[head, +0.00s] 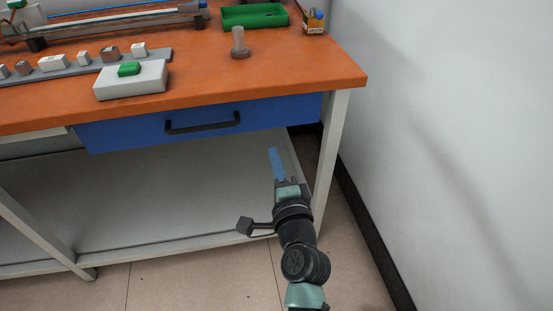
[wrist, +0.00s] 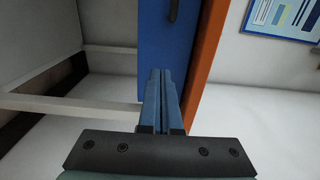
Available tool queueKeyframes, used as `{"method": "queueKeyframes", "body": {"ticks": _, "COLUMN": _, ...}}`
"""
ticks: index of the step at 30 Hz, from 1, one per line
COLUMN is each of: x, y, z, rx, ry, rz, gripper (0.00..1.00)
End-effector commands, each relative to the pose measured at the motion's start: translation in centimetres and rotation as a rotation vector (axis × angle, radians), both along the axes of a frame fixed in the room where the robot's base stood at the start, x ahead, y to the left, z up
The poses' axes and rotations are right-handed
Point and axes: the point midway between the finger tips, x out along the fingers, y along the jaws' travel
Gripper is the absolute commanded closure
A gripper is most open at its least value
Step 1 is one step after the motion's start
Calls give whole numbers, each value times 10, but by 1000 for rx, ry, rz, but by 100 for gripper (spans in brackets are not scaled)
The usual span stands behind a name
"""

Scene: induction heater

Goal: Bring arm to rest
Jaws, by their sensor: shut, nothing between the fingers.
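My gripper (head: 274,164) is in front of the workbench, low and to the right, below the blue drawer (head: 205,122) in the head view. Its blue fingers are together and nothing is between them. In the wrist view, the shut fingers (wrist: 161,95) point toward the bench front. The blue drawer (wrist: 165,40) and the orange bench edge (wrist: 205,60) lie beyond them. I cannot tell the exact gap between the fingertips and the bench. The drawer looks shut and has a black handle (head: 203,124).
The orange tabletop (head: 290,78) holds a white block with a green piece (head: 130,82), a grey cylinder piece (head: 239,45), a green tray (head: 254,17) and a small box (head: 314,22). A bench leg (head: 331,150) and white wall (head: 460,120) stand close on the right. Floor is open in front.

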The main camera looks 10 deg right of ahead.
Motion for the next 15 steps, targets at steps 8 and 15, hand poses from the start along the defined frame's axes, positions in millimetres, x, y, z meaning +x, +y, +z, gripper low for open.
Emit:
{"method": "queueKeyframes", "body": {"ticks": 8, "x": -11, "y": 0, "z": 0, "rx": 0, "ry": -1, "rz": 0, "gripper": 100}}
{"method": "queueKeyframes", "body": {"ticks": 15, "x": -3, "y": 14, "z": 50, "rx": -142, "ry": -73, "rz": 21, "gripper": 100}}
